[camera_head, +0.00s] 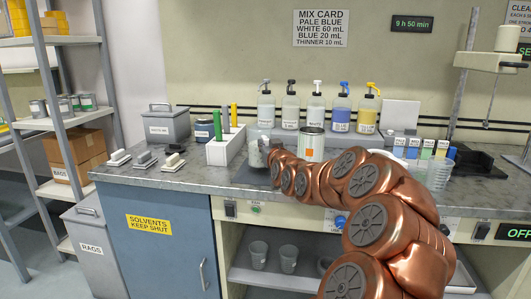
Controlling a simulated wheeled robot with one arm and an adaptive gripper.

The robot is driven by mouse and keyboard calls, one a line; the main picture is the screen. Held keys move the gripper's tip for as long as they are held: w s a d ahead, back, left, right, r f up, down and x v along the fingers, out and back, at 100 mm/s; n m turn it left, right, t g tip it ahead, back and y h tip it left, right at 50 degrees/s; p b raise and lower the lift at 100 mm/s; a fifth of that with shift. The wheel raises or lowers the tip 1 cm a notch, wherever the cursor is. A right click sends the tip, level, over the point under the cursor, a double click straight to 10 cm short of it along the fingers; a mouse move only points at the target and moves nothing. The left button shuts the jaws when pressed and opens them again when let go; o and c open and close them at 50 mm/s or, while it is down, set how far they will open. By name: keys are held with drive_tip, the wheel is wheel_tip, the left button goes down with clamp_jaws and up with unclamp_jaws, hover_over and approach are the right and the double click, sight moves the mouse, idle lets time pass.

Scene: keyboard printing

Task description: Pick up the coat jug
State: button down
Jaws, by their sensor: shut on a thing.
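A clear jug (257,153), which I take to be the coat jug, is at the left end of my copper arm, over a dark plate (247,175) on the bench. My gripper (269,151) is at the jug's right side and is shut on it. The fingers are small and mostly hidden by my arm. I cannot tell whether the jug's base touches the plate or is slightly above it.
A white rack with green and yellow sticks (225,150) is left of the jug. Pump bottles (290,108) line the back ledge. Stacked clear cups (439,173) stand at right.

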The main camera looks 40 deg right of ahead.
drive_tip(key=shift+s+a+r, duration=0.1)
drive_tip(key=shift+s+r, duration=0.05)
drive_tip(key=shift+s, duration=0.65)
drive_tip(key=s+d+r+b+v, duration=0.1)
drive_tip(key=d+v, duration=0.1)
drive_tip(key=v, duration=1.2)
drive_tip(key=shift+s+d+b, duration=0.25)
drive_tip(key=shift+b, duration=0.1)
drive_tip(key=shift+r, duration=0.15)
drive_tip(key=c, duration=1.7)
unclamp_jaws()
clamp_jaws()
drive_tip(key=shift+w+a, duration=0.1)
